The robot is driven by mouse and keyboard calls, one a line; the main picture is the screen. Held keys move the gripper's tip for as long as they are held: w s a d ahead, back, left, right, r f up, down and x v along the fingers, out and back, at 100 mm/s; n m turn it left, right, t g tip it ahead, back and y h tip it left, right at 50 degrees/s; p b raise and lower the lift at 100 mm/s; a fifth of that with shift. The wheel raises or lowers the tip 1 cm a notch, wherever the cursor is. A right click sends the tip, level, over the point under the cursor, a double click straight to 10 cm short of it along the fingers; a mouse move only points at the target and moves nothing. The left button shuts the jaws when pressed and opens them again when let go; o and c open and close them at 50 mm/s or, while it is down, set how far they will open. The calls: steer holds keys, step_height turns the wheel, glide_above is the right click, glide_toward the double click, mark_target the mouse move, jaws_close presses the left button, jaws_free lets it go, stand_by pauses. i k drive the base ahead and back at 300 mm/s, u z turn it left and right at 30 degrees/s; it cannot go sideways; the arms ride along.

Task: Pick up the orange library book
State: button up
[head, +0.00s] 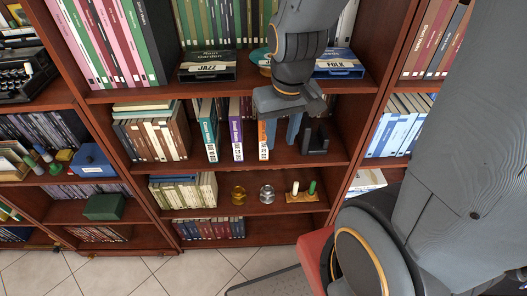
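The orange library book (262,138) stands upright on the middle shelf of the bookcase, with its orange and white spine facing out. It is at the right of a short row of books, and its right side is partly hidden. My gripper (282,140) hangs in front of this shelf, pointing down, with its two blue-grey fingers apart. The left finger overlaps or sits just right of the orange spine. I cannot tell whether it touches the book. Nothing shows clearly between the fingers.
A purple book (236,138) and a teal book (208,138) stand left of the orange one. A dark bookend (315,142) stands to the right. Above are boxes labelled JAZZ (208,68) and FOLK (338,66). Below are small ornaments and a wooden tray (302,198).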

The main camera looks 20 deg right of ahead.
mark_target(262, 137)
steer(key=z, duration=2)
steer(key=k, duration=0.6)
steer(key=u, duration=1.5)
